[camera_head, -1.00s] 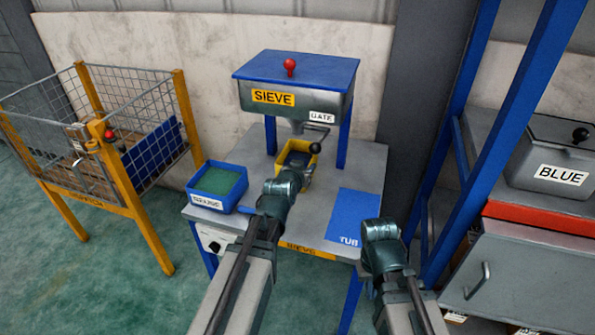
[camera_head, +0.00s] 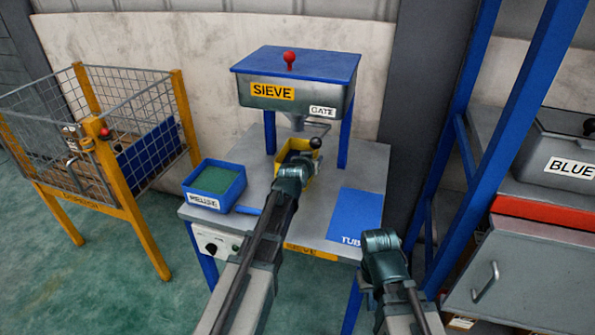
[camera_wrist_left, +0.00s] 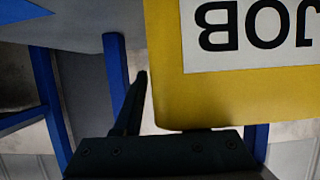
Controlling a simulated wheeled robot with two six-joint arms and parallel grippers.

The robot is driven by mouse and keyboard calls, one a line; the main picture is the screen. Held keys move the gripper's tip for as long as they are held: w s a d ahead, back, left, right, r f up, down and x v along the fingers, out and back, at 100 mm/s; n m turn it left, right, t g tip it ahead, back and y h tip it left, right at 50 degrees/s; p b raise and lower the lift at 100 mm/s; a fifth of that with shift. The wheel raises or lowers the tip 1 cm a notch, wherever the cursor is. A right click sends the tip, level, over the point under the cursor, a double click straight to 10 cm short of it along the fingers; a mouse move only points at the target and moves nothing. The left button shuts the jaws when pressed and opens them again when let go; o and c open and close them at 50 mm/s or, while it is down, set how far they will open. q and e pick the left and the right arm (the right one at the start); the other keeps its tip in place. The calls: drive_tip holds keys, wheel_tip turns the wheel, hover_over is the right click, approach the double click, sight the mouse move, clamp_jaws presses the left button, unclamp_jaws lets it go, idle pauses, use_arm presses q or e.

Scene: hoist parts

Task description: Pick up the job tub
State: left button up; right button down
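The yellow job tub (camera_head: 307,177) stands on the sieve table under the sieve, partly hidden behind my left wrist. In the left wrist view the tub's yellow wall (camera_wrist_left: 168,90) is very close, with an upside-down JOB label. My left gripper (camera_head: 296,170) is right at the tub. One dark finger (camera_wrist_left: 133,103) shows just left of the tub wall; the other is hidden, so its grip is unclear. My right gripper (camera_head: 381,243) is near the table's front right corner, away from the tub, and its fingers cannot be made out.
The sieve (camera_head: 297,92) stands above the tub, with a black knob (camera_head: 316,143) close to my left gripper. A blue REUSE tray (camera_head: 215,205) is left on the table. A blue TUB mat (camera_head: 356,213) lies clear at right. A blue post (camera_head: 480,140) rises at right.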

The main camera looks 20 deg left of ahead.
use_arm(q)
clamp_jaws()
idle(1.4)
